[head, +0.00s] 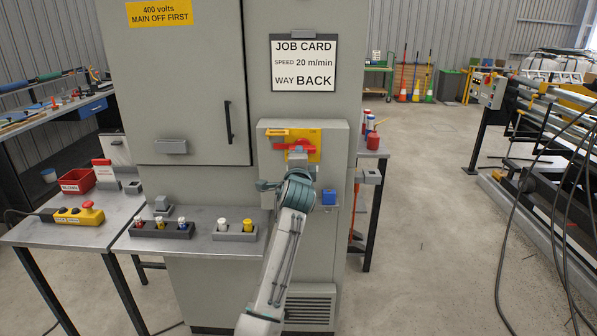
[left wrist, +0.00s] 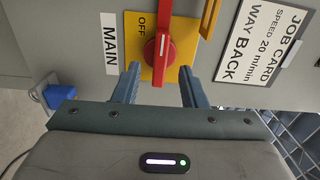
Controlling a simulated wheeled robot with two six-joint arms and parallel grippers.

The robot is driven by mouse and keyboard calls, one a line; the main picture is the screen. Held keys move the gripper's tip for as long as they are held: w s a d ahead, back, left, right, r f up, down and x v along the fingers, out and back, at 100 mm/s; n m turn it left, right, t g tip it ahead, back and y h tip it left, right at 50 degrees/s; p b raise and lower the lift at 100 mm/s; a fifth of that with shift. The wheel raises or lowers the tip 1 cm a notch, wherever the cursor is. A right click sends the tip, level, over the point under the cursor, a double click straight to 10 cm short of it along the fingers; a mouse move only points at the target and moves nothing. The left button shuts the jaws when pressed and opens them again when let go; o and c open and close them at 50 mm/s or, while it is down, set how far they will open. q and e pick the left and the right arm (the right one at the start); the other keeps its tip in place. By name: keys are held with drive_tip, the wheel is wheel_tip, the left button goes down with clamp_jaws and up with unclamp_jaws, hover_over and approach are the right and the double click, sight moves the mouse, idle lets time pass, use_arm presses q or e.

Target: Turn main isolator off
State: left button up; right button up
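The main isolator is a red handle (head: 292,147) on a yellow plate (head: 313,137), on the grey box of the cabinet front. In the left wrist view the handle (left wrist: 163,48) lies across the yellow plate (left wrist: 182,40), with an OFF mark at one side and a MAIN label (left wrist: 109,42) beside it. The handle lies about level in the head view. My left gripper (left wrist: 160,88) is open and faces the handle. One finger is on each side of the handle's near end, with visible gaps. In the head view my left wrist hides the fingers. My right gripper is not in view.
A job card (head: 303,63) hangs above the isolator box. A blue part (head: 328,197) sits below right. A yellow pendant (head: 78,214) lies further left. Open floor lies to the right.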

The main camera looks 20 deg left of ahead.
use_arm(q)
drive_tip(key=b+v, duration=0.1)
drive_tip(key=v, duration=0.4)
drive_tip(key=shift+s, duration=0.15)
